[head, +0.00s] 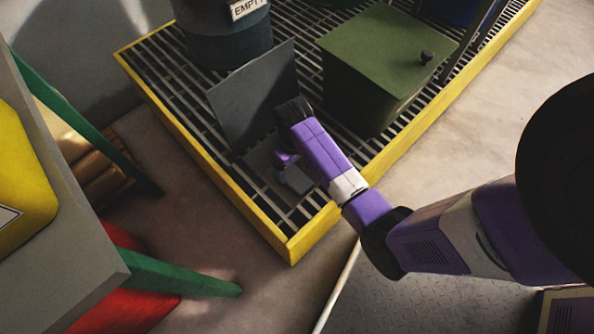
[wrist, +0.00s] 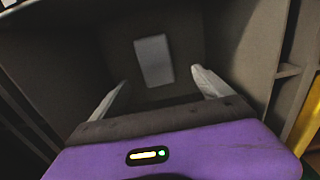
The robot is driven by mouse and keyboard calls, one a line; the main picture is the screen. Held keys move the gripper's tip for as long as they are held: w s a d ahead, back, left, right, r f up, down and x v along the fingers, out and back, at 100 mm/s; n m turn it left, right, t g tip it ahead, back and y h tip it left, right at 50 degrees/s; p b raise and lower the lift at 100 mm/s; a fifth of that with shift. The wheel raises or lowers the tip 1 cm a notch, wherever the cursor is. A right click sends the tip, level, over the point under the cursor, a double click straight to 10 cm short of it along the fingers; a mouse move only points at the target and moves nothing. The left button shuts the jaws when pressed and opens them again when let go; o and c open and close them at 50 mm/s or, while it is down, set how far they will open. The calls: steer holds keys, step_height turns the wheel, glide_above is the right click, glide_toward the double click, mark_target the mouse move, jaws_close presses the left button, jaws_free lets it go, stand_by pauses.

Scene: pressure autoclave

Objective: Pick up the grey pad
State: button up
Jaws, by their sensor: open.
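A light grey rectangular pad (wrist: 153,60) lies inside a dark grey box (wrist: 225,45) in the wrist view. My gripper (wrist: 158,78) is open, with its two pale fingers spread left and right of the pad as seen in that view. The pad appears beyond the fingertips, and I see no contact. In the head view, my arm reaches down to a dark grey box with an upright panel (head: 248,98) on the grating. There my fingertips and the pad cannot be made out, as my wrist covers much of the box.
The box stands on a metal grating with a yellow rim (head: 200,155). A green box with a black knob (head: 385,55) stands close to the right, and a dark drum marked EMPTY (head: 225,35) behind. A table with green legs (head: 180,275) is at left.

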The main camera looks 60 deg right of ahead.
mark_target(297, 179)
steer(key=shift+f+b, duration=0.95)
steer(key=shift+f, duration=1.05)
steer(key=f+b, duration=0.2)
steer(key=f, duration=0.1)
steer(key=f+b, duration=0.1)
steer(key=f, duration=0.1)
steer(key=shift+s+d+b, duration=0.3)
steer(key=shift+s+d, duration=0.05)
steer(key=shift+c, duration=0.4)
steer(key=c, duration=1.4)
steer(key=shift+o, duration=0.2)
steer(key=shift+r, duration=0.15)
